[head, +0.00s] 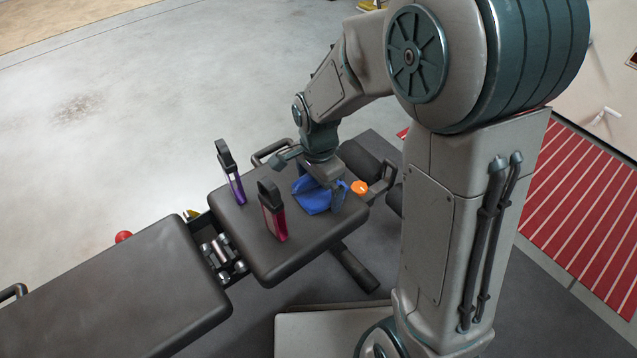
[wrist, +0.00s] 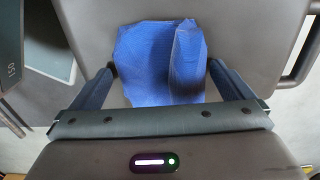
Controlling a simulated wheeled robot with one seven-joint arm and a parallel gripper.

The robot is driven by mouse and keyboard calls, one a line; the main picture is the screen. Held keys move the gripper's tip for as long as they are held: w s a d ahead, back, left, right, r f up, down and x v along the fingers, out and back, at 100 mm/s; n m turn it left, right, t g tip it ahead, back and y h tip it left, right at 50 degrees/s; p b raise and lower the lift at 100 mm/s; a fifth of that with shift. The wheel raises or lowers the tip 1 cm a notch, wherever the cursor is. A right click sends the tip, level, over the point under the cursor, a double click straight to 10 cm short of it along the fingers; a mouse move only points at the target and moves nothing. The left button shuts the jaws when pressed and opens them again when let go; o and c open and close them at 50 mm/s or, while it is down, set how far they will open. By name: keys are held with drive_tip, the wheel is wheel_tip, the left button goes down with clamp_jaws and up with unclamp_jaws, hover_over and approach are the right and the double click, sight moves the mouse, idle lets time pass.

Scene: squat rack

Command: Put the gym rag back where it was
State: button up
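The gym rag (head: 309,197) is a crumpled blue cloth lying on the dark bench pad (head: 262,265). My gripper (head: 325,193) is low over the rag and partly hides it in the head view. In the wrist view my gripper (wrist: 162,68) has its two fingers spread wide, one at each side of the rag (wrist: 150,65). The rag lies between and beyond the fingertips, with a raised fold at its right. The fingertips are close to its side edges; I cannot tell whether they touch it.
An orange round object (head: 359,187) is by the pad's right end. A longer bench pad (head: 100,300) extends at the lower left. Open floor lies behind.

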sight(318, 190)
wheel_tip(318, 190, up, 12)
drive_tip(key=p, duration=0.5)
drive_tip(key=s+d+r+n+t, duration=0.1)
drive_tip(key=s+d+r+n, duration=0.1)
drive_tip(key=s+d+n, duration=0.9)
drive_tip(key=shift+s+d+r, duration=0.35)
drive_tip(key=shift+s, duration=0.15)
